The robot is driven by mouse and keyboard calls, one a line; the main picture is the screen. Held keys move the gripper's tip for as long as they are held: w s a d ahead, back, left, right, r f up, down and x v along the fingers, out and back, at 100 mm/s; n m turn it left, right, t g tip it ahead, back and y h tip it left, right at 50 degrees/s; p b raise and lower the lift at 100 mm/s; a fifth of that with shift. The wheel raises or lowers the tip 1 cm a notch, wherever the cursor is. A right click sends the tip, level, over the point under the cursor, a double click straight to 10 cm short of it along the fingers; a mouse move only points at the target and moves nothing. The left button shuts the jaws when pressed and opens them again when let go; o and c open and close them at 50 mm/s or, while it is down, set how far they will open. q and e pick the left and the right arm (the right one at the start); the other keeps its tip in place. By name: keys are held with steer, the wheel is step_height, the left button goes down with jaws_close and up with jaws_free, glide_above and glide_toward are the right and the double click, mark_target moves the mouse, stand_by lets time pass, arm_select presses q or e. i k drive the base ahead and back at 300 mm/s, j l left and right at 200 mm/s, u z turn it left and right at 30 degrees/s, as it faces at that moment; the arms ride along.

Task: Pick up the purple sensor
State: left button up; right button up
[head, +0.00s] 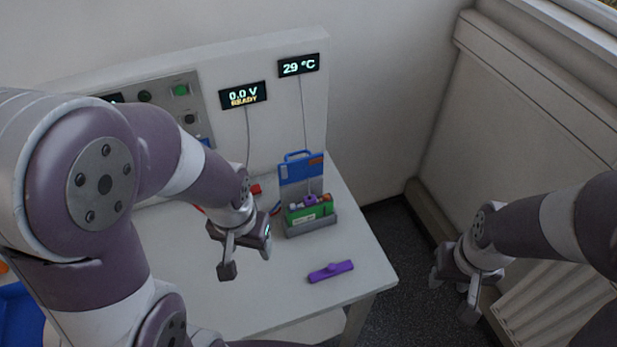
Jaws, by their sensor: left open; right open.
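A small purple piece (310,200) sits on top of the green battery (309,213), where the thin wire from the 29 °C display comes down; it looks like the sensor. A separate purple bar (331,271) with a small raised knob lies flat near the table's front right edge. My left gripper (246,260) is open and empty above the table, left of the battery and the purple bar, apart from both. My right gripper (452,295) is open and empty, off the table's right side.
The battery stands in a grey holder with a blue panel (301,168) behind it. The 29 °C display (298,65) and the 0.0 V READY display (243,95) hang on the back panel. The white table (357,240) is clear around the purple bar. A radiator (560,290) stands at right.

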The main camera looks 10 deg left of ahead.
mark_target(310, 199)
steer(key=l+u, duration=0.1)
steer(key=u, duration=0.25)
steer(key=i+l+u, duration=0.1)
steer(key=u, duration=0.25)
steer(key=l+u, duration=0.5)
steer(key=l, duration=1.8)
steer(key=k, duration=0.05)
